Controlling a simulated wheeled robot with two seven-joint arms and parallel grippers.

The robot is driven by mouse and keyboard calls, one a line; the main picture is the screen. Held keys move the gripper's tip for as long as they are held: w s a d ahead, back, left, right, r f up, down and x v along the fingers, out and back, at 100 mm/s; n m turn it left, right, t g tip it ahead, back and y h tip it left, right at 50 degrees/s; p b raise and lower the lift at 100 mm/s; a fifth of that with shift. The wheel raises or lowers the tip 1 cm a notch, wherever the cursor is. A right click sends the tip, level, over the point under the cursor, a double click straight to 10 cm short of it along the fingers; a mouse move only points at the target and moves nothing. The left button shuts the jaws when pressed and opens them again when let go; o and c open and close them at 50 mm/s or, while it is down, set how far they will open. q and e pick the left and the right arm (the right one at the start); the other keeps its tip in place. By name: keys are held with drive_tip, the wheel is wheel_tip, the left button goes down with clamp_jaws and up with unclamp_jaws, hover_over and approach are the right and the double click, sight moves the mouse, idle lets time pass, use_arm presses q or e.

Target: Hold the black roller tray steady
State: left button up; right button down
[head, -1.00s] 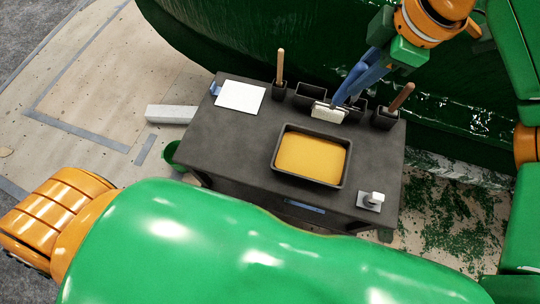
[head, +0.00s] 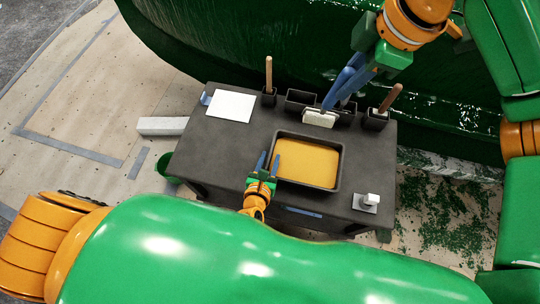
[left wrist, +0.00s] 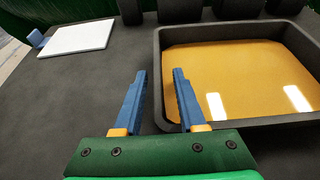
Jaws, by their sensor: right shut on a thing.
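The black roller tray (head: 338,180) sits flat on the dark table with a yellow-orange fill. It also shows in the left wrist view (left wrist: 159,50). My left gripper (head: 269,158) is open and empty at the tray's left side. In the left wrist view its fingers (left wrist: 159,72) appear on either side of the tray's left wall, the right one overlapping the fill. I cannot tell whether they touch the wall. My right gripper (head: 329,103) is shut on a white block-shaped tool (head: 319,119) behind the tray; the fingers partly hide it.
The dark table (head: 215,150) holds a white sheet (head: 231,105), black holders with wooden handles (head: 268,73) and (head: 391,98), and a small white-topped item (head: 370,199) at front right. A large green hull (head: 210,45) rises behind. The table's left half is mostly clear.

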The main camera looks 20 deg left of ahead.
use_arm(q)
drive_tip(key=shift+x, duration=0.8)
clamp_jaws()
idle(1.0)
